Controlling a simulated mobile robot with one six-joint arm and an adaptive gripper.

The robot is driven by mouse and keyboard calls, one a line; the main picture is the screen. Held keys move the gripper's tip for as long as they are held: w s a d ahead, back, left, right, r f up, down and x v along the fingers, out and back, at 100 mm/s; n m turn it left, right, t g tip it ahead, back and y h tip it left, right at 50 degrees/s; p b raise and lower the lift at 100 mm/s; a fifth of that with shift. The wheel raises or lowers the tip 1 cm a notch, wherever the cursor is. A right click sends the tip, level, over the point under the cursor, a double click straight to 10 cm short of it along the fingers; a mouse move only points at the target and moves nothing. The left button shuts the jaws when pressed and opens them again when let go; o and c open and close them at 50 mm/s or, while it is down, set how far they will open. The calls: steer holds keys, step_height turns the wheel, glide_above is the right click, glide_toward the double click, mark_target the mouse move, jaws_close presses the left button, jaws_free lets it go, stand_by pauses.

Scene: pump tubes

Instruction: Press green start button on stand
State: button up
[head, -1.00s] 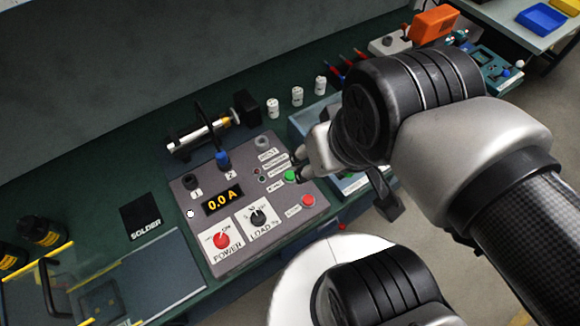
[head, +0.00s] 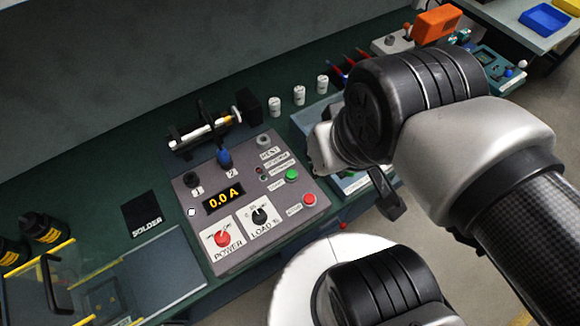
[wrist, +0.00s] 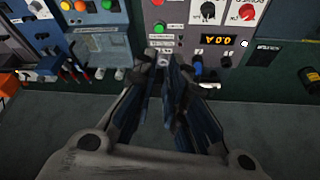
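The green start button (head: 291,174) is on the right side of the grey sloped control stand (head: 210,262), uncovered in the head view. It also shows in the wrist view (wrist: 158,27), beyond my fingertips and apart from them. My gripper (wrist: 161,62) points at the stand near its test socket and indicator lights, with a narrow gap between its fingers and nothing held. In the head view my gripper is up and right of the button, and its fingertips are mostly hidden. The display reads 0.0 A.
A red button (head: 309,200) sits below the green one. A red power knob (head: 222,238) and a black load knob (head: 259,216) are to the left. A pump tube device (head: 205,132) stands behind.

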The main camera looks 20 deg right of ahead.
jaws_close()
stand_by(1.1)
